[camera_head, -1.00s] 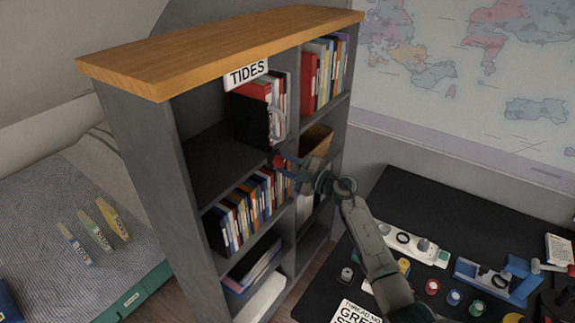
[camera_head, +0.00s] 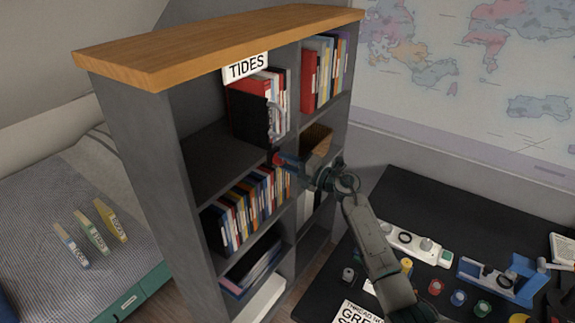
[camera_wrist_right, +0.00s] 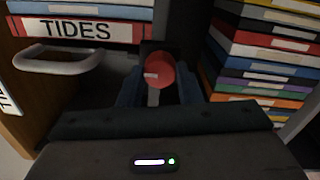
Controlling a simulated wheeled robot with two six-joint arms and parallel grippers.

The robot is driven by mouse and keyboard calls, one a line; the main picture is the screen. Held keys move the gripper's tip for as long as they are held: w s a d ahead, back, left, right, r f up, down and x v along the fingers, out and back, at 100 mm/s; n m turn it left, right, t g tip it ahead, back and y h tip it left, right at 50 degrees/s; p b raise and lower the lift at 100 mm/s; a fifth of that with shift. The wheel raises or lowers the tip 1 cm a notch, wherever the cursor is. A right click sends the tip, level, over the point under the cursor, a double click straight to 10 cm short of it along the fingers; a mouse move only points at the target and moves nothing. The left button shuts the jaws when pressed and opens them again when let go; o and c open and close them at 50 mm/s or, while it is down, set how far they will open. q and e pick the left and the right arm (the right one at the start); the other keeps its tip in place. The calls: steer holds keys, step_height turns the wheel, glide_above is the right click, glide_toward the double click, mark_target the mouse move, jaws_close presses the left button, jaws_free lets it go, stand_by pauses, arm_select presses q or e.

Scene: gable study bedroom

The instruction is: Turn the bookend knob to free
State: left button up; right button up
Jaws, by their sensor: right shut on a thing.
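The red bookend knob (camera_head: 277,158) sits at the shelf edge below the black bookend (camera_head: 249,117). In the right wrist view the red knob (camera_wrist_right: 159,70) is round with a pale mark pointing left. My right gripper (camera_head: 287,160) reaches in from the right and is shut on the knob; its dark blue fingers (camera_wrist_right: 159,90) lie on either side. A grey handle (camera_wrist_right: 58,60) shows left of the knob in the wrist view. My left gripper is not in view.
The grey bookcase (camera_head: 135,150) has a wooden top and a TIDES sign (camera_head: 246,66). Book rows stand above and below the knob. Right of it, a black desk (camera_head: 410,205) carries several small parts. A bed (camera_head: 50,200) with three labelled books lies left.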

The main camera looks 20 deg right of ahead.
stand_by(0.3)
steer(key=o, duration=1)
steer(key=shift+c, duration=0.2)
steer(key=shift+d, duration=0.1)
steer(key=b+v, duration=0.3)
steer(key=v, duration=0.7)
steer(key=shift+s, duration=0.35)
steer(key=shift+d+f, duration=0.1)
steer(key=shift+d, duration=0.05)
